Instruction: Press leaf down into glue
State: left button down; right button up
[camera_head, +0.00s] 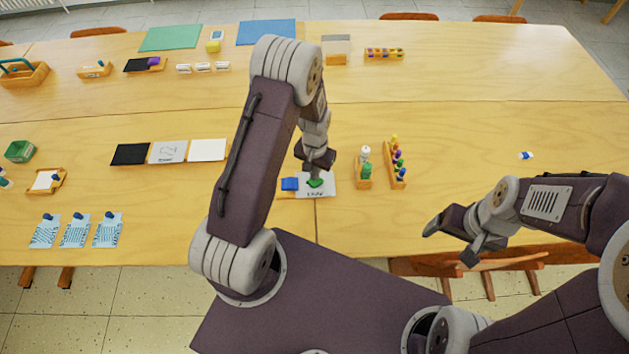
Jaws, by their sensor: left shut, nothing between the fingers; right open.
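A green leaf (316,183) lies on a white sheet (325,191) with small dark writing, near the middle of the table. My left gripper (316,176) is shut and points down right at the leaf; its fingertips seem to touch the leaf or hover just over it, I cannot tell which. Any glue under the leaf is hidden. A blue object (290,184) lies beside the leaf at the sheet's left. My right gripper (447,243) is open and empty, off the table's front edge at the right.
Wooden holders with glue bottles (364,168) and colored bottles (397,165) stand just right of the sheet. Black, drawn and white cards (207,150) lie to the left. The table is clear at the right, apart from a small blue-and-white item (526,155).

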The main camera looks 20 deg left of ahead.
pick_arm(q)
jog(key=shift+f+b, duration=0.6)
jog(key=shift+f, duration=0.25)
dwell(0.7)
dwell(0.8)
notch_tip(320, 180, up, 7)
jog(key=p, duration=0.6)
dwell(0.6)
jog(key=shift+r, duration=0.1)
